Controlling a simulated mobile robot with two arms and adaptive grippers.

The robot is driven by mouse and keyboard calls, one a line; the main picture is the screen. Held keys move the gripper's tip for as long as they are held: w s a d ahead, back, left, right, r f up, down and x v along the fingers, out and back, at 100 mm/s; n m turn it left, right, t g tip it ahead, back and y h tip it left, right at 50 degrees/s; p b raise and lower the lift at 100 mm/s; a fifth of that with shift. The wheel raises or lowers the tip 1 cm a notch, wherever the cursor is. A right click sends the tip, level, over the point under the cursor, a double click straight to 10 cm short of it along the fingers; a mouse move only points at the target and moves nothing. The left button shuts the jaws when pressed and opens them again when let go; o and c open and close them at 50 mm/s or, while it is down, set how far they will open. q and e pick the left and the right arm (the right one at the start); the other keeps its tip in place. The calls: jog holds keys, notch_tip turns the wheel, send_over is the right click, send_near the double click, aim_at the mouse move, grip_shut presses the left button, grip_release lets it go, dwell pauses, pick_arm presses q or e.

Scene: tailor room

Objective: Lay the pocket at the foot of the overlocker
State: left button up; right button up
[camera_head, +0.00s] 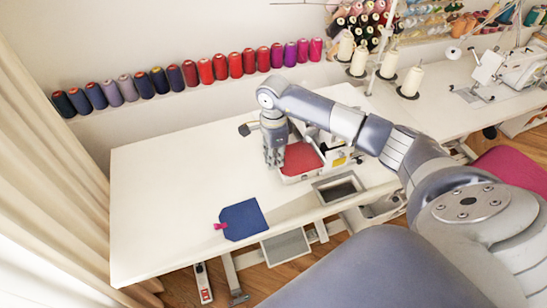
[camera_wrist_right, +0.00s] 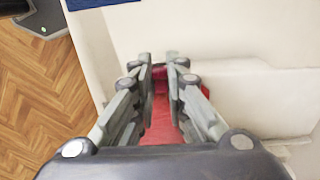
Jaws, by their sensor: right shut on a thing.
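The red pocket (camera_head: 303,158) lies flat at the front of the white overlocker (camera_head: 292,178), beside my right gripper. My right gripper (camera_head: 274,165) points down at the pocket's left side and is shut on it. In the right wrist view the red pocket (camera_wrist_right: 160,125) shows between and beneath the fingers (camera_wrist_right: 165,68), which pinch its edge. My forearm hides much of the overlocker. I cannot tell whether the whole pocket rests on the machine. My left gripper is not in view.
A blue fabric piece (camera_head: 245,219) with a pink tab lies near the front edge of the white table (camera_head: 165,190). A grey-rimmed opening (camera_head: 340,189) is right of it. Thread spools (camera_head: 205,71) line the wall. The table's left is clear.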

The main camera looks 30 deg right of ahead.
jog(key=shift+f+b, duration=0.1)
jog(key=shift+b, duration=0.2)
jog(key=o, duration=0.8)
notch_tip(320, 180, up, 12)
dwell(0.4)
